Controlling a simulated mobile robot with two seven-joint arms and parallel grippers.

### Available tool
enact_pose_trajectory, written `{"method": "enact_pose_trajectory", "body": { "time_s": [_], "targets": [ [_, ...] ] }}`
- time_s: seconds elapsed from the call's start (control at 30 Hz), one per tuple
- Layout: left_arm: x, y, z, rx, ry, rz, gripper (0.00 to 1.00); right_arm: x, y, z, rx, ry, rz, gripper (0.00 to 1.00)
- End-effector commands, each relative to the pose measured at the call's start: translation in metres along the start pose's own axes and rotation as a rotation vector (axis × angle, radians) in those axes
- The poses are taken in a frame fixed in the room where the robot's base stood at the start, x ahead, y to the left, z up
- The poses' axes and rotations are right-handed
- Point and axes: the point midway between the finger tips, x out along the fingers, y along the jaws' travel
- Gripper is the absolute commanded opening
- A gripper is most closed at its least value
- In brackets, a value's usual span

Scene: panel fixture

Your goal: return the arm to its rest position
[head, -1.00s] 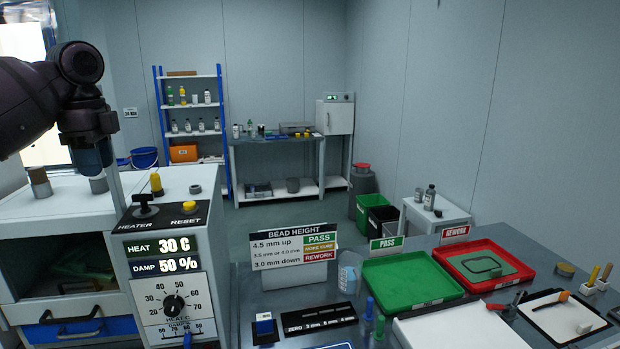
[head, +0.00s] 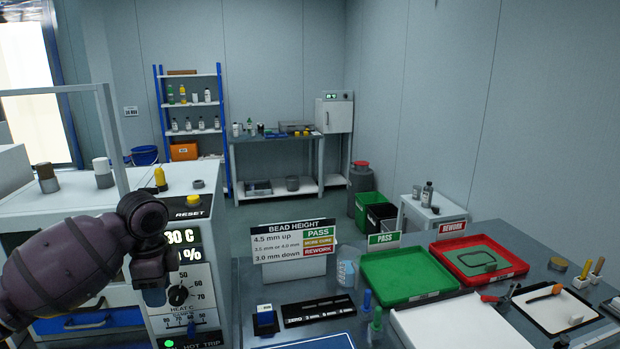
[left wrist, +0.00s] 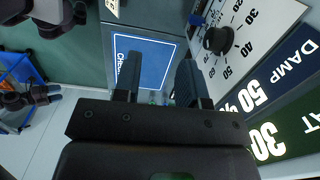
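My left arm comes in from the left in the head view, and its gripper (head: 154,294) hangs in front of the control panel (head: 205,312), close to the dial (head: 180,294). In the left wrist view the two fingers (left wrist: 156,82) stand apart with nothing between them. The dial (left wrist: 217,40) and the displays (left wrist: 262,112) lie to their right, apart from the fingers. My arm hides the heater switch and part of the heat and damp readouts. Dark arm parts (left wrist: 25,98) at the left of the wrist view may be my right arm; its finger state is unclear.
Right of the panel is a bench with a bead height sign (head: 290,254), a green tray (head: 378,292), a red tray (head: 515,274) and a blue-edged mat (head: 325,341).

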Motion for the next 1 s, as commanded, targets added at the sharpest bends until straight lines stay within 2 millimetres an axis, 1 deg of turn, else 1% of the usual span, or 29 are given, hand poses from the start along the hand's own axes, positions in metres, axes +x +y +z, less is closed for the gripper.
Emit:
{"method": "enact_pose_trajectory", "body": {
  "time_s": [0.03, 0.1, 0.17, 0.2, 0.3, 0.37, 0.4, 0.6, 0.7, 0.87, 1.0],
  "targets": [
    [0.022, 0.014, -0.007, -0.008, 0.013, 0.005, 0.38, 0.0, 0.0, 0.0, 0.0, 0.0, 0.0, 0.64],
    [0.045, 0.03, -0.014, -0.03, 0.032, -0.001, 0.38, 0.001, 0.0, -0.001, 0.0, 0.001, 0.0, 0.64],
    [0.064, 0.045, -0.02, -0.053, 0.05, -0.006, 0.38, 0.001, 0.0, -0.001, 0.0, 0.001, 0.0, 0.64],
    [0.075, 0.055, -0.023, -0.071, 0.063, -0.01, 0.38, 0.001, 0.0, -0.001, 0.0, 0.001, 0.0, 0.64],
    [0.101, 0.081, -0.03, -0.121, 0.098, -0.018, 0.38, 0.001, 0.0, 0.0, 0.0, 0.0, 0.0, 0.64],
    [0.115, 0.097, -0.033, -0.158, 0.122, -0.024, 0.38, 0.001, 0.0, 0.0, 0.0, 0.0, 0.0, 0.64],
    [0.123, 0.107, -0.035, -0.184, 0.137, -0.028, 0.38, 0.001, 0.0, 0.0, 0.0, 0.0, 0.0, 0.64],
    [0.154, 0.159, -0.038, -0.343, 0.212, -0.047, 0.38, 0.001, 0.0, 0.0, 0.0, 0.001, 0.0, 0.64],
    [0.165, 0.183, -0.035, -0.44, 0.245, -0.057, 0.38, 0.001, 0.0, 0.0, 0.0, 0.001, 0.0, 0.64],
    [0.176, 0.22, -0.025, -0.614, 0.286, -0.081, 0.38, 0.001, 0.0, -0.001, -0.001, 0.001, 0.0, 0.64],
    [0.18, 0.251, -0.008, -0.783, 0.305, -0.108, 0.38, 0.001, 0.0, -0.001, -0.001, 0.001, 0.0, 0.64]
  ]
}}
